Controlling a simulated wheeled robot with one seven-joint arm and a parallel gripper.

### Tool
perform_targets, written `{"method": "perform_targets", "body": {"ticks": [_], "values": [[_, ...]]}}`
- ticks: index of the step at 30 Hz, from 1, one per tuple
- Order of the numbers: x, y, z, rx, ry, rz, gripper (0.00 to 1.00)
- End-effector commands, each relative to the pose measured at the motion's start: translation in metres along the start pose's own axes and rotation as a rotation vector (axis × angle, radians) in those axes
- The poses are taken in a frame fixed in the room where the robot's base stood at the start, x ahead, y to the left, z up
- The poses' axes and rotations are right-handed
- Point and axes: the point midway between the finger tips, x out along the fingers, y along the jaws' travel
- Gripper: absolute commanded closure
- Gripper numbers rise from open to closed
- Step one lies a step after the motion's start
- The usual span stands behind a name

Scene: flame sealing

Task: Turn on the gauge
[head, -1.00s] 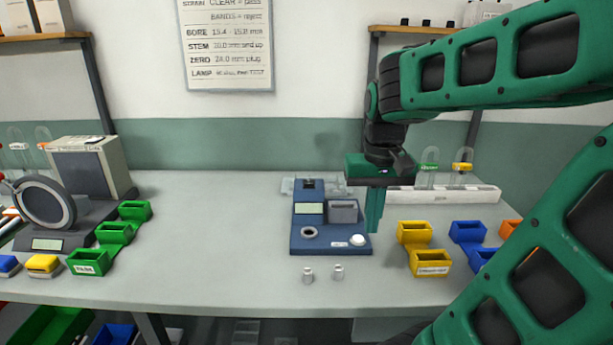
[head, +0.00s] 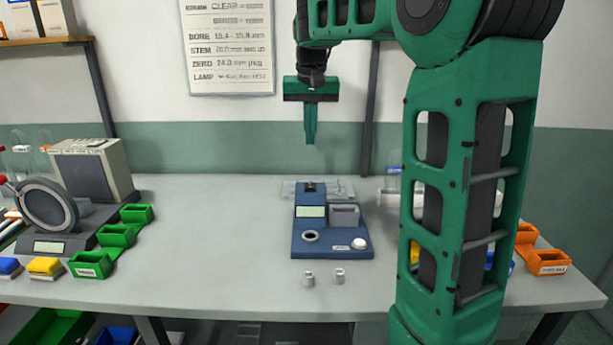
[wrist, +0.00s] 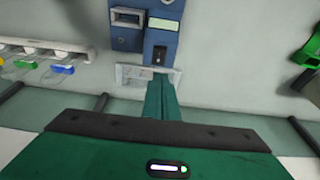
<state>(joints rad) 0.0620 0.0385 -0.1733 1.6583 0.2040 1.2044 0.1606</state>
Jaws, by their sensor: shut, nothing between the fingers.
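The gauge (head: 330,247) is a blue device on the table with a pale display, a round dark ring at its front left, a white round knob or button at its front right and a grey block behind that. A small dark switch-like part (head: 309,187) sits at its back. The gauge also shows in the wrist view (wrist: 161,40), with the dark part (wrist: 159,54) just beyond my fingertips in the picture. My gripper (head: 310,142) is shut and empty, pointing down, high above the back of the gauge. Its fingers also show in the wrist view (wrist: 161,80).
Two small metal plugs (head: 309,279) stand in front of the gauge. A clear plate (head: 345,190) lies behind it. Green bins (head: 118,235) and a ring-shaped instrument (head: 45,206) are at left. Orange bins (head: 547,262) are at right. My arm hides part of the right side.

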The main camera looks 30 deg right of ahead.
Motion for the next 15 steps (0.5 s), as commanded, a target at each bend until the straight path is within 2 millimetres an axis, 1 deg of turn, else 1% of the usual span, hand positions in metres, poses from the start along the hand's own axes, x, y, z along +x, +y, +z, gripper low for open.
{"method": "perform_targets", "body": {"ticks": [5,8,15], "values": [[0.012,0.001,0.0,0.0,-0.001,0.001,1.0],[0.027,0.002,0.0,0.001,-0.002,0.002,1.0],[0.072,0.002,0.001,0.002,-0.003,0.002,1.0]]}}
